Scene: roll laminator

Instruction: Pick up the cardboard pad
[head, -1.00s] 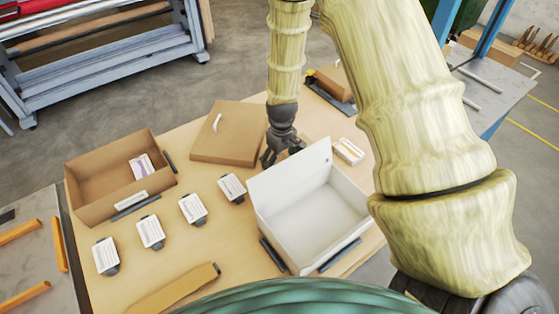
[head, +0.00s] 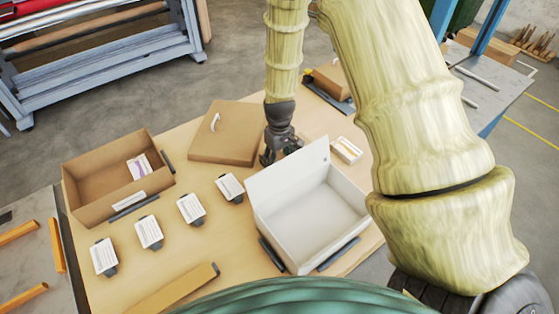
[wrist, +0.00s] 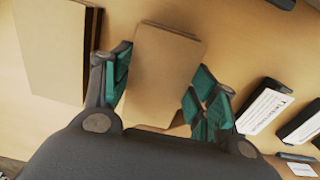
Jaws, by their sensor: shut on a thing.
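The cardboard pad (wrist: 160,75) is a flat brown rectangle with rounded corners, seen between my fingers in the wrist view. My gripper (wrist: 158,100) is shut on it, with teal finger pads at its left and right edges. In the head view my gripper (head: 270,157) is low over the wooden table, between the brown cardboard lid and the white open box. The pad is hidden there behind the gripper and box. I cannot tell whether the pad still touches the table.
The white box (head: 325,213) with its raised lid stands close in front of my gripper. The flat brown lid with a white strap (head: 228,135) lies to the left. An open cardboard box (head: 90,195) and several labelled cards (head: 190,207) are further left. A small white pack (head: 346,150) lies right.

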